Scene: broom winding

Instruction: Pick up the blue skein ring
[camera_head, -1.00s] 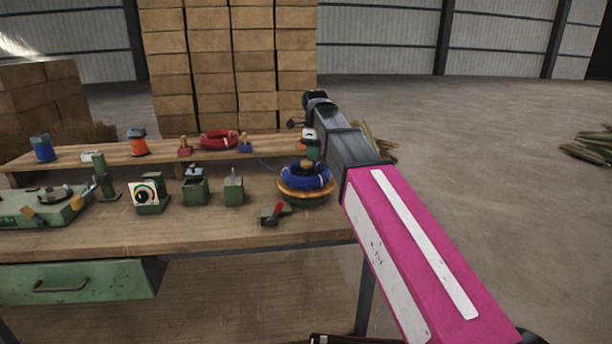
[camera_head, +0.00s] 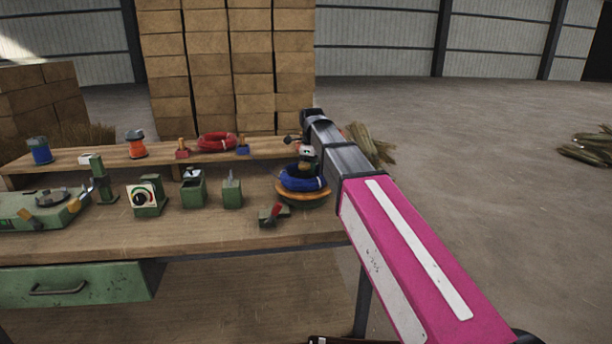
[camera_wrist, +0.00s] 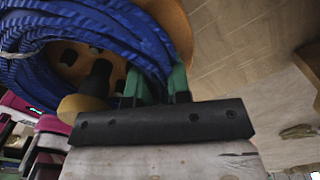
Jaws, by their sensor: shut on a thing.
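The blue skein ring (camera_head: 298,184) lies around the middle of a round orange-brown holder (camera_head: 316,200) at the right end of the workbench. My gripper (camera_wrist: 158,82) reaches down to it from above. In the wrist view, its green fingers are closed on the near side of the blue ring (camera_wrist: 100,28), and the orange-brown disc and a dark central post (camera_wrist: 97,78) show inside the ring. The fingertips are partly hidden by the blue strands. I cannot tell whether the ring is clear of the holder.
A raised shelf holds a red ring (camera_head: 217,142), an orange spool (camera_head: 136,145) and a blue spool (camera_head: 40,151). Green boxes, a dial gauge (camera_head: 143,197) and a red-handled lever (camera_head: 272,212) stand on the bench. Floor right of the bench is mostly open.

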